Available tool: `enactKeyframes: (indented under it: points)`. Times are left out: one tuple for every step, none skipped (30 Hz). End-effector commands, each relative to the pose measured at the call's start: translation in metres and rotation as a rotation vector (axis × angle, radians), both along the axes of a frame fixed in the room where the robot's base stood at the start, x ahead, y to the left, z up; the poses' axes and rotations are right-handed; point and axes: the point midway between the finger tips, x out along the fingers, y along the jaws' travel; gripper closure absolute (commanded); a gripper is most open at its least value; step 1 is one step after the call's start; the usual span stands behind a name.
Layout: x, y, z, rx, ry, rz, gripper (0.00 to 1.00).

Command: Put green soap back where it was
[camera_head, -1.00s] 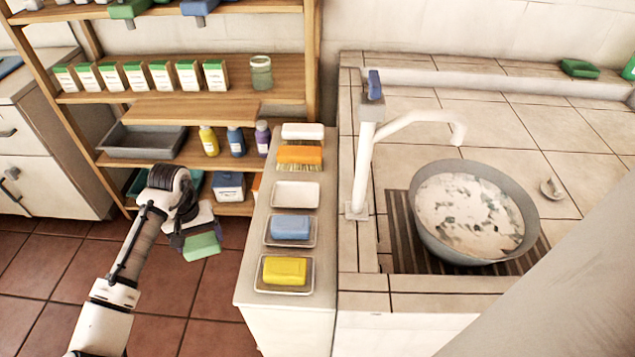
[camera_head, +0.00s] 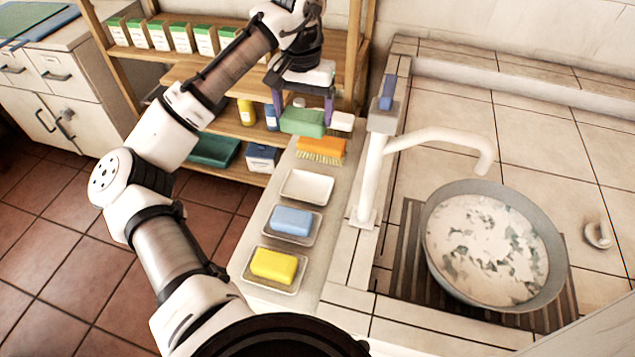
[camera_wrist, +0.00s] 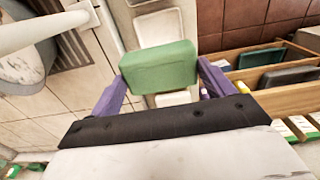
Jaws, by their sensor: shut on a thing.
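My gripper (camera_head: 302,113) is shut on the green soap (camera_head: 301,122), holding it in the air over the far end of the narrow white counter. In the wrist view the green soap (camera_wrist: 158,68) sits between the two purple fingers. An empty white dish (camera_head: 307,186) lies nearer on the counter, apart from the soap. Nearer still, a blue soap (camera_head: 291,220) and a yellow soap (camera_head: 273,265) each rest in a dish. An orange brush (camera_head: 321,147) lies between the empty dish and the held soap.
A white block (camera_head: 341,121) at the counter's far end is partly hidden by the soap. The faucet (camera_head: 367,180) rises just right of the dish row, beside a grey basin (camera_head: 430,245). The wooden shelf (camera_head: 180,72) with boxes and bottles stands behind my arm.

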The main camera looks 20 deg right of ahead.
Motion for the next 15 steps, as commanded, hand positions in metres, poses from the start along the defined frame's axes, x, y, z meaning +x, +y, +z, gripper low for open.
enactKeyframes:
  points:
    - [-0.001,-0.001,0.001,0.0,0.0,-0.004,0.59]
    - [-0.001,-0.002,0.0,0.0,0.001,-0.006,0.59]
    - [-0.002,-0.002,-0.003,-0.001,0.003,-0.008,0.59]
    - [-0.002,-0.002,-0.007,-0.001,0.004,-0.008,0.59]
    - [-0.002,-0.002,-0.013,-0.001,0.006,-0.008,0.59]
    - [-0.003,-0.003,-0.021,-0.002,0.006,-0.009,0.59]
    - [-0.003,-0.003,-0.028,-0.003,0.007,-0.008,0.59]
    - [-0.003,-0.003,-0.036,-0.003,0.008,-0.008,0.59]
    - [-0.003,-0.003,-0.047,-0.003,0.008,-0.007,0.59]
    - [-0.003,-0.003,-0.054,-0.002,0.007,-0.007,0.59]
    - [-0.003,-0.003,-0.062,-0.003,0.008,-0.008,0.59]
    - [-0.003,-0.003,-0.072,-0.004,0.008,-0.008,0.59]
    - [-0.003,-0.003,-0.079,-0.004,0.007,-0.007,0.59]
    - [-0.003,-0.003,-0.087,-0.004,0.007,-0.007,0.59]
    - [-0.003,-0.003,-0.097,-0.004,0.007,-0.007,0.59]
